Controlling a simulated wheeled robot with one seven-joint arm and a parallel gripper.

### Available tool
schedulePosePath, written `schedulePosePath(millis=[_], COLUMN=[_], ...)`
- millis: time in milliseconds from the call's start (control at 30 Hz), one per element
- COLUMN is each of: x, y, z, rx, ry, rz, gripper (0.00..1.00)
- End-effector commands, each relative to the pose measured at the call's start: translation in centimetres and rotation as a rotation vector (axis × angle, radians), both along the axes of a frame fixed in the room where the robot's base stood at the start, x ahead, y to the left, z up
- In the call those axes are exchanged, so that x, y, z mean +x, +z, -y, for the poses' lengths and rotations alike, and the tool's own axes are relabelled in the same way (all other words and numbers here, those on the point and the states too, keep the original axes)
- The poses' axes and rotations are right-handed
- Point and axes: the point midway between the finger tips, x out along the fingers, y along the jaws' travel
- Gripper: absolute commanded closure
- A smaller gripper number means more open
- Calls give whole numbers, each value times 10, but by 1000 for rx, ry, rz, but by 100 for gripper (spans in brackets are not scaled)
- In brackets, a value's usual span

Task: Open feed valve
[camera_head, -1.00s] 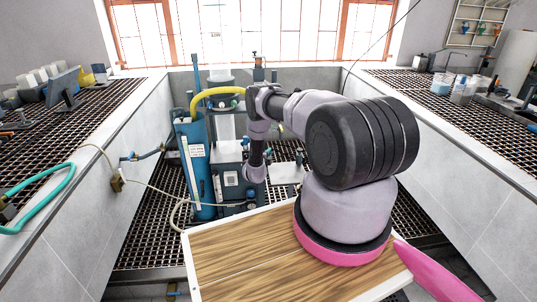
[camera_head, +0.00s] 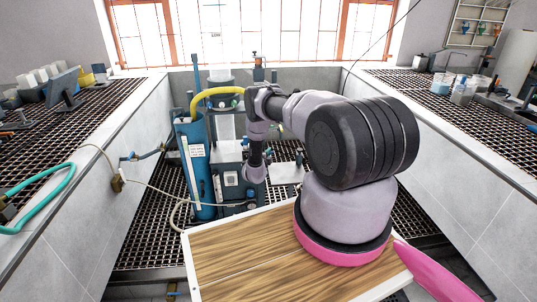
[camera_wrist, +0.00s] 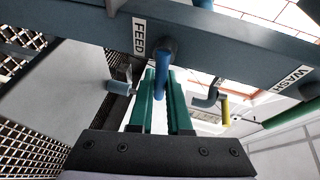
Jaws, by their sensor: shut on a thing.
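The feed valve handle (camera_wrist: 163,62) is a blue lever in the wrist view, hanging from a grey-blue beam (camera_wrist: 218,42) beside a white FEED label (camera_wrist: 139,38). My gripper (camera_wrist: 161,80) has two green fingers, one on each side of this lever, and is shut on it. The lever's far end is partly hidden between the fingers. In the head view, my arm reaches to the blue and grey flotation rig (camera_head: 200,165). My fingers and the feed lever are too small or hidden to make out there.
A bent pipe with a yellow end (camera_wrist: 225,108) is right of my fingers. A yellow hose (camera_head: 215,92) tops the rig. Meshed benches (camera_head: 455,110) flank both sides.

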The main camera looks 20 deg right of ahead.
Motion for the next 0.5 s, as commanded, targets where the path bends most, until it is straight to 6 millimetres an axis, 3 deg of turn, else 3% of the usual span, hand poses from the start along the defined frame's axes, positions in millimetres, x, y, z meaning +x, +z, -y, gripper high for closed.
schedulePosePath(millis=[233,500], x=[3,3], y=[14,17], z=[-4,-3], rx=[-283,-347], ry=[4,1], rz=[-74,-93], gripper=[100,100])
